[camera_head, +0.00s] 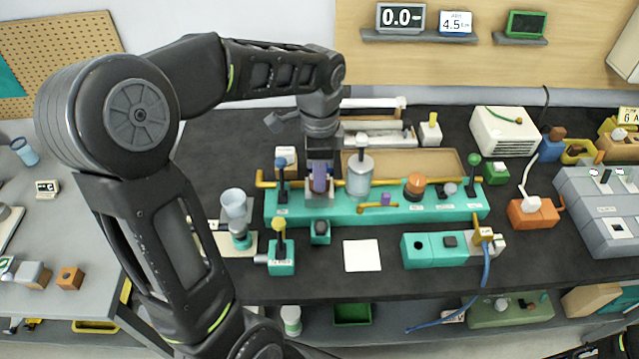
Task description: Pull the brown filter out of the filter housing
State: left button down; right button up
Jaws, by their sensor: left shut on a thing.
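My left gripper (320,195) reaches down over the left part of the long teal base (335,207). It is shut on a purple cylinder (320,178), which looks upright between the fingers. The cylinder's lower end is partly hidden, so I cannot tell whether it touches the base. A clear grey cylinder with a rounded top (359,175) stands on the base just right of the gripper. Further right on the base is an orange-brown round part (415,184). I cannot tell for certain which part is the filter housing, and no clearly brown filter shows in the gripper.
A blue-topped lever (281,164) stands close left of the gripper, and a green-topped lever (474,161) at the base's right end. A yellow-knobbed teal block (280,255) and a small teal block (320,233) sit in front. A white square (361,255) lies on the black table.

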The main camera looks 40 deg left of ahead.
pick_arm(q)
jog(key=shift+r+p, duration=0.6)
jog(key=shift+r, duration=0.15)
dwell(1.0)
jog(key=shift+r+p, duration=1.65)
jog(key=shift+r, duration=0.35)
